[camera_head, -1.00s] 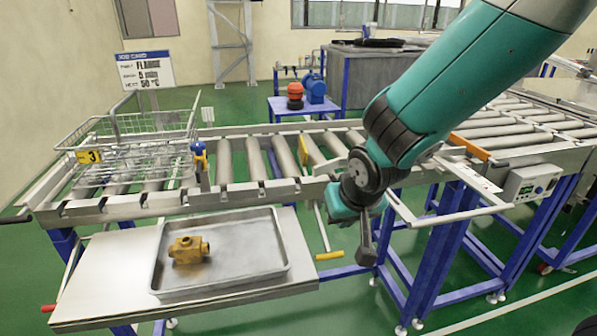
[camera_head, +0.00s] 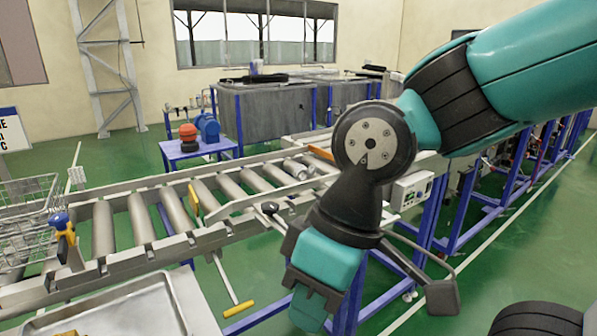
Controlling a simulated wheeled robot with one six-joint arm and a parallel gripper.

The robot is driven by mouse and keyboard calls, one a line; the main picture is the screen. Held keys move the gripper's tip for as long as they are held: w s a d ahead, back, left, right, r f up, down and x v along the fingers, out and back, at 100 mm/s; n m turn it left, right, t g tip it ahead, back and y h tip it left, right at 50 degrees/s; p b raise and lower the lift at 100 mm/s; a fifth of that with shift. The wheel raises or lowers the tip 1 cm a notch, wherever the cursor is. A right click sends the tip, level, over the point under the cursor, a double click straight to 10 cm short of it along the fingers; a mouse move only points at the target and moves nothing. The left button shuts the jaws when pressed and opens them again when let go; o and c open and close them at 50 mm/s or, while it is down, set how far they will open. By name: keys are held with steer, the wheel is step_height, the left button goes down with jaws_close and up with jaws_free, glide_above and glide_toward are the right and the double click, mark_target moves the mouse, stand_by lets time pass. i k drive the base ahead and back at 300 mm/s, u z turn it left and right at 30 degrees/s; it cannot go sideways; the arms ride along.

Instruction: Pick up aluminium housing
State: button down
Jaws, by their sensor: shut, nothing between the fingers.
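No part that I can surely name as the aluminium housing shows. My gripper (camera_head: 312,297) hangs at the lower end of my teal and black arm, in front of the conveyor and right of the metal tray (camera_head: 178,300). It is shut and holds nothing that I can see. My arm hides part of the conveyor behind it.
The roller conveyor (camera_head: 141,218) runs across the view, with a wire basket (camera_head: 28,215) at its left end. A yellow-ended lever (camera_head: 239,308) sticks out in front. A blue table (camera_head: 190,150) and grey tanks (camera_head: 270,110) stand behind.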

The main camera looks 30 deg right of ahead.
mark_target(307, 174)
steer(key=z, duration=0.65)
steer(key=k, duration=0.4)
steer(key=z, duration=0.9)
steer(key=i, duration=0.65)
steer(key=u, duration=1)
steer(key=i, duration=0.55)
steer(key=u, duration=0.75)
steer(key=i, duration=0.5)
steer(key=z, duration=0.05)
